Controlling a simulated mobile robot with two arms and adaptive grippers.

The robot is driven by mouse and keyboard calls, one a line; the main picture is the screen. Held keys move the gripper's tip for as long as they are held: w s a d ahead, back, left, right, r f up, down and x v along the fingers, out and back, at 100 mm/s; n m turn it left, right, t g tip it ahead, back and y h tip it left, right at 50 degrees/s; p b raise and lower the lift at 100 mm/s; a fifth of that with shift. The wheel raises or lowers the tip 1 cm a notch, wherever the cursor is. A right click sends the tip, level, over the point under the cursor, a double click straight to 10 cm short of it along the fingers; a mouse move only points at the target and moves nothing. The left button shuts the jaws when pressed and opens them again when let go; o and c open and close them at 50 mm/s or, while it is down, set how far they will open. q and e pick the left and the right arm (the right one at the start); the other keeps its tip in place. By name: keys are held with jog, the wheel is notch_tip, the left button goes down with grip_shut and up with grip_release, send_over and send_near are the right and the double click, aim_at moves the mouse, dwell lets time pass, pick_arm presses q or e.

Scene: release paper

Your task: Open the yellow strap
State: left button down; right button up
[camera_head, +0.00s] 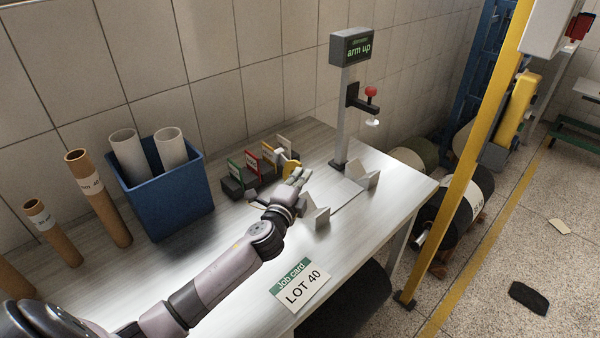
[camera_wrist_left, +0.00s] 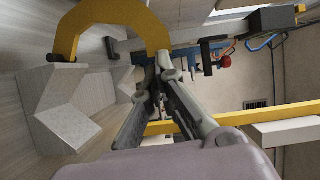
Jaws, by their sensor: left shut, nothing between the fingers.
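The yellow strap (camera_wrist_left: 118,12) is a thick arch in the left wrist view. One end reaches a dark pin beside the pale notched blocks (camera_wrist_left: 70,110), and the other end comes down by my fingertips. In the head view a small part of the strap (camera_head: 291,166) shows behind my left gripper (camera_head: 302,177). My left gripper, also in the wrist view (camera_wrist_left: 157,68), is shut and empty, close to the strap's end; I cannot tell if they touch. Two pale notched blocks (camera_head: 319,217) stand on the table beside it. My right gripper is not in view.
A post with an "arm up" display (camera_head: 358,47) and a red-knobbed lever (camera_head: 371,92) stands behind the blocks. A dark rack with coloured tabs (camera_head: 238,181) and a blue bin of tubes (camera_head: 170,205) are left.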

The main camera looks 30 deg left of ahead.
aim_at(288, 165)
pick_arm(q)
jog(key=shift+w+a, duration=0.25)
jog(key=shift+a, duration=0.1)
jog(key=a+n+p, duration=0.1)
jog(key=p, duration=0.1)
jog(key=w+a+n+g+p, duration=0.1)
jog(key=a+p, duration=0.2)
jog(key=shift+w+r+n+h+p, duration=0.15)
jog(key=shift+r+n+h+p, duration=0.2)
jog(key=shift+r+n+h, duration=0.05)
jog(key=shift+w+a+f, duration=0.15)
jog(key=shift+a+f, duration=0.05)
jog(key=shift+a, duration=0.1)
